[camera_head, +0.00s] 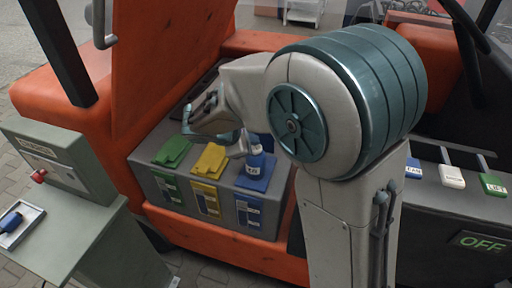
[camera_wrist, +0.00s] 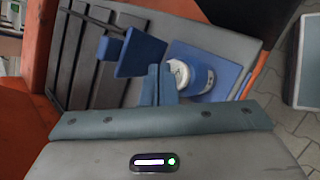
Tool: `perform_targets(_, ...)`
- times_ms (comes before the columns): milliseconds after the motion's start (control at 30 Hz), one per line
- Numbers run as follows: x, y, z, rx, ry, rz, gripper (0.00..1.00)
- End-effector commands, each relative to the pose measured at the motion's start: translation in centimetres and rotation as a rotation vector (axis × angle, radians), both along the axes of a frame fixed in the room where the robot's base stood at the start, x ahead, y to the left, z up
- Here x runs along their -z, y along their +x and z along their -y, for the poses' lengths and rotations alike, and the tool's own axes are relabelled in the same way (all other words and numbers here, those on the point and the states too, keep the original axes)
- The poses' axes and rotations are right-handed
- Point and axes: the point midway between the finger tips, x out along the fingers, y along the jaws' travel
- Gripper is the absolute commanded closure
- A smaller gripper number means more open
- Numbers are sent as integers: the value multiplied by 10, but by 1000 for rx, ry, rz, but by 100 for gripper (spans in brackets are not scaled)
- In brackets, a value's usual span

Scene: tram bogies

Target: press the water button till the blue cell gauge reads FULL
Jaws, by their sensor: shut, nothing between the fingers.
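The blue cell (camera_head: 256,180) is the rightmost of three coloured cells on the grey box. Its gauge (camera_head: 248,212) is on the box's front; its reading is too small to tell. A blue cylinder with a pale top and a white label (camera_wrist: 203,78) stands on the blue cell, also seen in the head view (camera_head: 258,160). A raised blue flap (camera_wrist: 140,52) is beside it. My gripper (camera_wrist: 160,72) is shut and empty, its tips close to the cylinder's pale top; contact cannot be told. The water button cannot be singled out.
Green (camera_head: 172,151) and yellow (camera_head: 210,160) lids sit left of the blue cell. An orange body (camera_head: 225,250) surrounds the box. A grey-green stand (camera_head: 60,165) with a red knob is at left. A dark panel (camera_head: 450,215) at right shows OFF.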

Motion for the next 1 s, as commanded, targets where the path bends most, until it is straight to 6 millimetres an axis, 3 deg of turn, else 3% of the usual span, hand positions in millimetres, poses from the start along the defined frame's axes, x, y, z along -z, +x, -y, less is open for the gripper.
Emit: perform_targets(1000, 10, 0, 0, 0, 0, 0, 100)
